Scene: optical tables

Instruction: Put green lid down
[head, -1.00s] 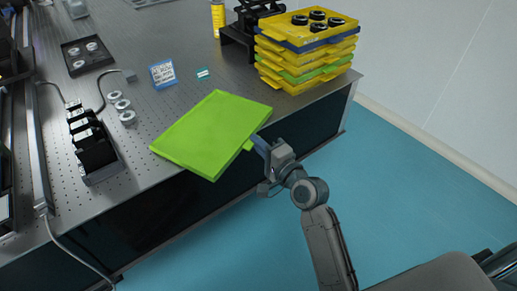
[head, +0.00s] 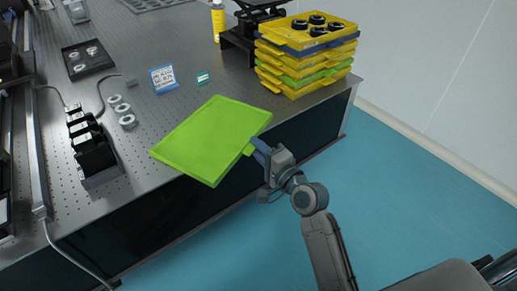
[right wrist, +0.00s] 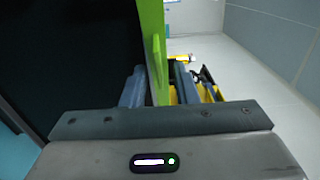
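The green lid (head: 212,138) is a flat bright green tray-like panel at the front edge of the optical table (head: 150,125), its near corner jutting past that edge. I cannot tell whether it touches the tabletop. My right gripper (head: 257,150) is shut on the lid's tab at its right side. In the right wrist view the lid (right wrist: 155,45) stands edge-on between the two fingers (right wrist: 160,88). My left gripper is not in view.
A stack of yellow, green and blue trays (head: 305,58) stands at the table's right corner, beside a black stand (head: 243,40). Small cards (head: 162,78), metal rings (head: 122,110) and a black device (head: 92,150) lie left. Bare tabletop lies behind the lid.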

